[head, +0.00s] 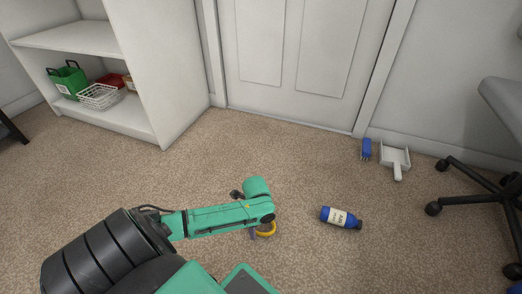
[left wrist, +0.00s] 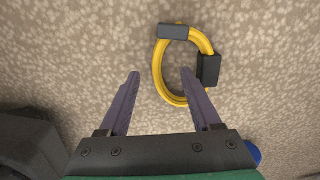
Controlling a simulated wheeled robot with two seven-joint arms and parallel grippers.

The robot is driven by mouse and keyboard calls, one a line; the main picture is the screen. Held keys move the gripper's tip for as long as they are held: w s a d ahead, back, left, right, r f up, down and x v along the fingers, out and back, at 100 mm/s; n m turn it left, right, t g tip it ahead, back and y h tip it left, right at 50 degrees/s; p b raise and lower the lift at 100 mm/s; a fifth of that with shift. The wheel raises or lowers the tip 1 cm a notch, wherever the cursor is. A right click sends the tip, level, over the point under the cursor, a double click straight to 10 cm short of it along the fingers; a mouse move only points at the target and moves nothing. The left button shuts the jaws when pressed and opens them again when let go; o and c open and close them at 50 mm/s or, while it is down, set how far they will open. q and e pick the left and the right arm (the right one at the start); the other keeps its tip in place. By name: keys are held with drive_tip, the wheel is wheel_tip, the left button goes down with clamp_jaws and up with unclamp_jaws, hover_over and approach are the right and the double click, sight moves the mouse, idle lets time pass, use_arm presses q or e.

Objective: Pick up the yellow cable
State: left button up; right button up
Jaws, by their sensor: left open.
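The yellow cable (left wrist: 162,74) is a coiled loop with dark grey connector blocks, lying on the carpet in the left wrist view. In the head view a yellow part of it (head: 266,230) shows just beside the end of my left arm. My left gripper (left wrist: 160,73) is open and empty. Its right finger overlaps the inside of the loop in the left wrist view, and its left finger is to the left of the loop, over bare carpet. I cannot tell how high the fingertips are above the carpet. My right gripper is not in view.
A blue bottle (head: 341,217) lies on the carpet to the right of the cable. A white dustpan (head: 395,160) and a blue item (head: 366,149) are near the door (head: 308,60). A white shelf (head: 150,70) stands at the left. A chair base (head: 475,178) is at the right.

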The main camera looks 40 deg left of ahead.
use_arm(q)
drive_tip(key=shift+f, duration=0.45)
clamp_jaws()
